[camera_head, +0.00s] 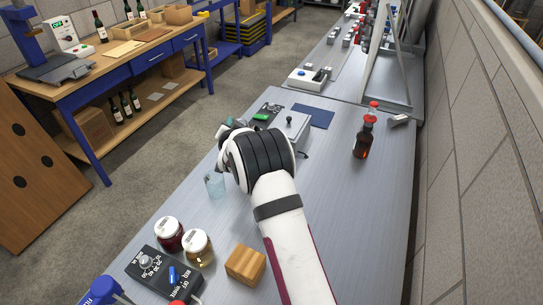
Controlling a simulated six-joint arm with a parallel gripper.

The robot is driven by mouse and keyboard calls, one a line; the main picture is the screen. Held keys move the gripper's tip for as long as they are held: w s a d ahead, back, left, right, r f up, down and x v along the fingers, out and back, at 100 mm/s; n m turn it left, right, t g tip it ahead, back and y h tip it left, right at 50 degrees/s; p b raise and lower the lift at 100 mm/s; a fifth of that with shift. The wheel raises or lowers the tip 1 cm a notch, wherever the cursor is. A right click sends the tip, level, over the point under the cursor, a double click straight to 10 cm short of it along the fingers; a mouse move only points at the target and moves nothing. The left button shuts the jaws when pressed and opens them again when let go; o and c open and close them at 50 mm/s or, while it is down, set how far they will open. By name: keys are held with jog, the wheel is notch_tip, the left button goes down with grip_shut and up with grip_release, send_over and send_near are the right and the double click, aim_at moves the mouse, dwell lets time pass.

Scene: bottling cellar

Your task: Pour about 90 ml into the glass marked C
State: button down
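A clear glass (214,186) stands on the grey bench, just left of and below my wrist. I cannot read any letter on it. A brown bottle (363,139) with a reddish top stands upright on the bench to the right of my wrist. My white and black wrist covers the middle of the bench. It hides my gripper's fingers, so I cannot see whether they are open or hold anything. Anything directly behind the wrist is hidden too.
A dark red jar (169,236), a golden jar (198,250), a wooden block (245,265) and a black control box (163,271) crowd the near left. A grey metal box (293,128) and a blue mat (313,116) lie beyond my wrist.

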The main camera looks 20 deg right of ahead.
jog(key=shift+s+d+r+m+t+y+p, duration=0.15)
jog(key=shift+s+d+r+m+p, duration=0.1)
jog(key=shift+d+r+m, duration=0.15)
jog(key=shift+s+d+r+m+t+y+p, duration=0.2)
jog(key=shift+d+r+m, duration=0.1)
jog(key=shift+d+r, duration=0.15)
dwell(1.2)
jog(key=a+f+n, duration=0.1)
jog(key=w+a+f, duration=0.1)
jog(key=a+f+n+g+h, duration=0.1)
jog(key=shift+w+a+n, duration=0.2)
jog(key=shift+w+n, duration=0.05)
jog(key=shift+n, duration=0.05)
jog(key=shift+w+a+f+n+g+h, duration=0.15)
jog(key=shift+a+f+n+g+h, duration=0.1)
jog(key=shift+f+n, duration=0.3)
jog(key=shift+w+a+f+n+g+h, duration=0.1)
jog(key=shift+a+f+n+h, duration=0.1)
jog(key=shift+f+n, duration=0.3)
jog(key=shift+f, duration=0.1)
dwell(0.7)
jog(key=shift+a+f, duration=0.15)
jog(key=shift+f, duration=0.1)
jog(key=w+a+f+n+g+h+b, duration=0.2)
jog(key=w+a+f+n+h, duration=0.1)
jog(key=a+n, duration=0.2)
jog(key=shift+n+h, duration=0.4)
jog(key=shift+n, duration=0.25)
